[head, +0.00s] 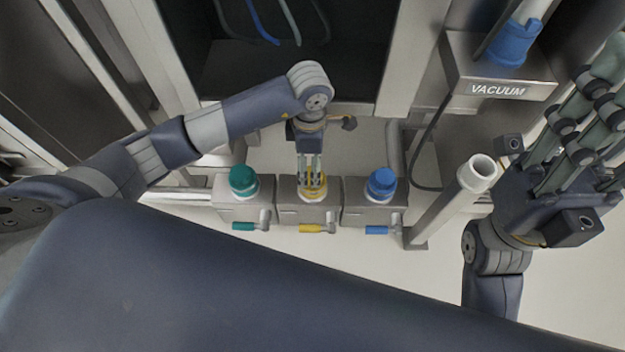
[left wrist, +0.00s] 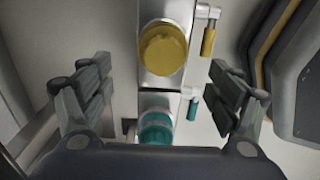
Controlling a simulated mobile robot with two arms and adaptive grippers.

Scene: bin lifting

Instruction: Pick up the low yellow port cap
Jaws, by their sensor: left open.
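The yellow port cap (left wrist: 163,50) is round and sits on the middle one of a row of grey port boxes. In the head view the yellow cap (head: 322,183) is partly hidden by my left gripper (head: 311,180), which reaches to it from behind. In the left wrist view my left gripper (left wrist: 160,95) is open, its fingers wide apart. The yellow cap shows between and a little above the fingertips, with a gap on each side and no visible contact. My right gripper (head: 595,105) is at the right side, far from the cap; its jaw state is unclear.
A teal cap (head: 242,180) stands left of the yellow one and a blue cap (head: 381,184) right of it. Small levers, including a yellow lever (head: 311,228), stick out in front. A pale upright tube (head: 478,173) and a VACUUM box (head: 497,88) stand right.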

